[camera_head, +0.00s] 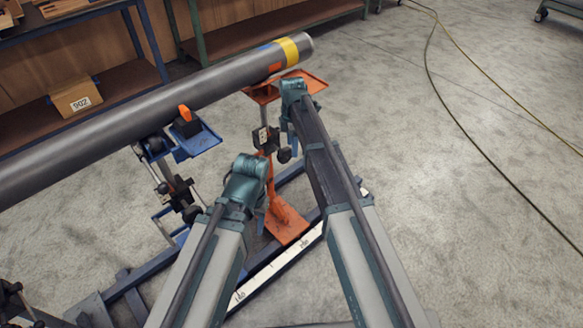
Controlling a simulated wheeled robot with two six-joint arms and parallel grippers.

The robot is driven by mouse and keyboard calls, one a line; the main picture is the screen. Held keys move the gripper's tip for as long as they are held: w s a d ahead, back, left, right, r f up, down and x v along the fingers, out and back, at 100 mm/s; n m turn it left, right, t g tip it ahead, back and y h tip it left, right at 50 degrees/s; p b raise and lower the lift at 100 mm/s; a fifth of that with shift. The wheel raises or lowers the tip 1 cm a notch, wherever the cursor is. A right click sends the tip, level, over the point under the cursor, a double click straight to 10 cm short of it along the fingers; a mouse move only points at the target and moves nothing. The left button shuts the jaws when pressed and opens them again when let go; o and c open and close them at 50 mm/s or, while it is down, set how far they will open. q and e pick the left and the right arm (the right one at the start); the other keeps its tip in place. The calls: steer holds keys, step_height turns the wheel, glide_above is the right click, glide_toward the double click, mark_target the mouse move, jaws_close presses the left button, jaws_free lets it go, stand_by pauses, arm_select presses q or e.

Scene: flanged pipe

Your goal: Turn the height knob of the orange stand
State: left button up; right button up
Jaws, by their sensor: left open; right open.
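The orange stand (271,184) rises from a rail on the floor, with an orange top plate (312,81) under the far end of the grey pipe (150,104). A dark knob (284,155) shows at the side of its post, below a black block with a pale label. My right gripper (294,146) is open and points down just right of the post, close to the knob. I cannot tell whether they touch. My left gripper (261,219) is open and empty, lower and left, in front of the stand's lower part. The arms hide part of the stand and rail.
A blue stand (199,143) with an orange block supports the pipe further left. A white scale strip (275,265) runs along the rail. Shelving with a box (76,97) stands behind. Cables (470,150) cross the open floor at right.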

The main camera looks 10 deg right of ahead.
steer(key=s+a+r+m+p, duration=0.1)
steer(key=s+r+m+p, duration=0.3)
steer(key=s, duration=0.5)
steer(key=s+a+r+m+p, duration=0.1)
steer(key=s+r+m+p, duration=0.3)
steer(key=s, duration=0.6)
steer(key=shift+r+m+h, duration=0.35)
steer(key=shift+m+h, duration=0.05)
steer(key=shift+m, duration=0.9)
steer(key=shift+a, duration=0.1)
steer(key=w+f+n+b, duration=0.3)
steer(key=w+n, duration=0.2)
steer(key=w, duration=0.3)
steer(key=w+f+n+b, duration=0.3)
steer(key=w+n, duration=0.2)
steer(key=w, duration=0.3)
steer(key=w+f+n+b, duration=0.3)
steer(key=w+n, duration=0.1)
steer(key=w, duration=0.5)
steer(key=shift+w+d+f+n+y, duration=0.1)
steer(key=shift+d+f+n+y, duration=0.05)
steer(key=shift+d+n+y, duration=0.2)
steer(key=shift+w+a+n, duration=0.25)
steer(key=shift+w+n, duration=0.15)
steer(key=shift+n, duration=0.15)
